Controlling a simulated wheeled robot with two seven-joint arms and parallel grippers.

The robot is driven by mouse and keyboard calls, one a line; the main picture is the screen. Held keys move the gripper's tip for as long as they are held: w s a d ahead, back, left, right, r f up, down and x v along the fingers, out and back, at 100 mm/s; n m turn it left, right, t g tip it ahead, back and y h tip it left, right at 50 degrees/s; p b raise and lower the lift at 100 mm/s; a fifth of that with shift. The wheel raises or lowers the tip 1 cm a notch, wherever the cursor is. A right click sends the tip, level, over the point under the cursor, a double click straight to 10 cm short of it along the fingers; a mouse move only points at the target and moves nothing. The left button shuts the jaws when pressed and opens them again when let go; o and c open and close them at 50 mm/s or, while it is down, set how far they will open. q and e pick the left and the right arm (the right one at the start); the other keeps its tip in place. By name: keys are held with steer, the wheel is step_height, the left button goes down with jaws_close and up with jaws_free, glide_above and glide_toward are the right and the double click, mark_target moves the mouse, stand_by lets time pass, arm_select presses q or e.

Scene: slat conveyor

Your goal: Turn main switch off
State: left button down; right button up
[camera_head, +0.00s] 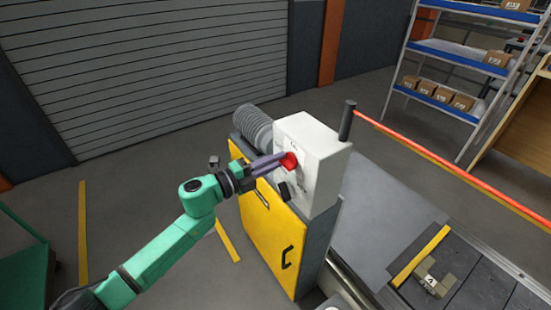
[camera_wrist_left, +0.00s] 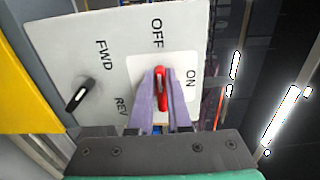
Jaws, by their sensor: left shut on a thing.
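The main switch is a red handle (camera_head: 290,160) on the front of a white control box (camera_head: 325,165). In the left wrist view the red handle (camera_wrist_left: 161,88) stands upright in the picture, below the word OFF and left of the word ON, on a white plate. My left gripper (camera_head: 278,162) reaches the box from the left, and its two purple fingers are shut on the red handle. The fingers (camera_wrist_left: 160,80) hide part of the handle and plate. My right gripper is in neither view.
A black selector knob (camera_wrist_left: 78,95) between FWD and REV sits beside the main switch. The control box stands on a yellow-doored cabinet (camera_head: 270,240). A conveyor (camera_head: 490,290) with a small block (camera_head: 435,278) lies at right. Shelves (camera_head: 450,50) stand behind.

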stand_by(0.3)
arm_select(q)
steer(key=c, duration=0.9)
jaws_free()
steer(key=shift+o, duration=0.2)
steer(key=b+v, duration=0.3)
steer(key=v, duration=1.1)
steer(key=shift+s+a, duration=0.2)
